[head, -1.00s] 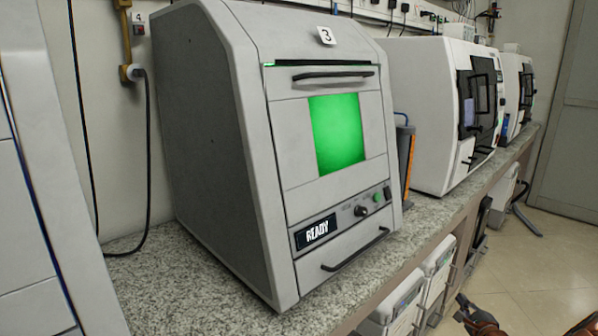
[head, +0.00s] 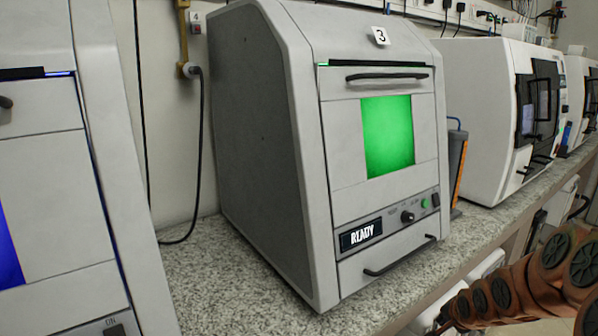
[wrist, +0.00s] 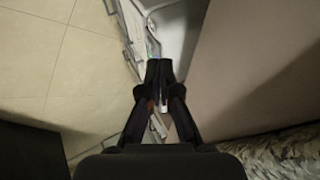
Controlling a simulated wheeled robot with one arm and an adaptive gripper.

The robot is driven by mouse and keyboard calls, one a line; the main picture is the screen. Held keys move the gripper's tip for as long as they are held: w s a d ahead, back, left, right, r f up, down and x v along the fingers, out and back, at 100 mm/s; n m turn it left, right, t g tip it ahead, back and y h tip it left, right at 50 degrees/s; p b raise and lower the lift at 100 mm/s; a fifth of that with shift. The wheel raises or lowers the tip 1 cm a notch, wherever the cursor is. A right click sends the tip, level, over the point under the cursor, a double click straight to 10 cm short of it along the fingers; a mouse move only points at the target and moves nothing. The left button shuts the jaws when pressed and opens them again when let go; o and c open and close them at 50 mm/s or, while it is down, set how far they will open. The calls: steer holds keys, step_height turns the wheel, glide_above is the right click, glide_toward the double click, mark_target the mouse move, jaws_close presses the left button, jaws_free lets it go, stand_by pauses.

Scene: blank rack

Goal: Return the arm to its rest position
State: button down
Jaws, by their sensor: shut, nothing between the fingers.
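My gripper (wrist: 160,68) is in the wrist view, with its two black fingertips together and nothing between them. It points down past the counter's front side towards the floor and white bins below. In the head view my orange-brown arm (head: 520,285) reaches in at the lower right, in front of the counter edge. The gripper itself does not show in the head view.
A grey machine numbered 3 (head: 290,150), with a green window and a READY display, stands on the speckled counter (head: 235,285). Another machine (head: 50,200) is at the left, and white machines (head: 480,120) stand at the right. Tiled floor (wrist: 70,75) is open below.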

steer(key=s+a+r+n+g, duration=0.35)
steer(key=s+a, duration=0.25)
steer(key=s, duration=0.6)
steer(key=s+a+r+n+g, duration=0.35)
steer(key=s+a, duration=0.35)
steer(key=s, duration=0.5)
steer(key=s+a+r+n+g, duration=0.3)
steer(key=s+a+n, duration=0.25)
steer(key=s, duration=0.75)
step_height(320, 180, up, 24)
steer(key=t+p, duration=0.1)
steer(key=p, duration=2.2)
steer(key=shift+s+m+y+p, duration=0.3)
steer(key=shift+m+y+p, duration=0.05)
steer(key=shift+m+y, duration=0.1)
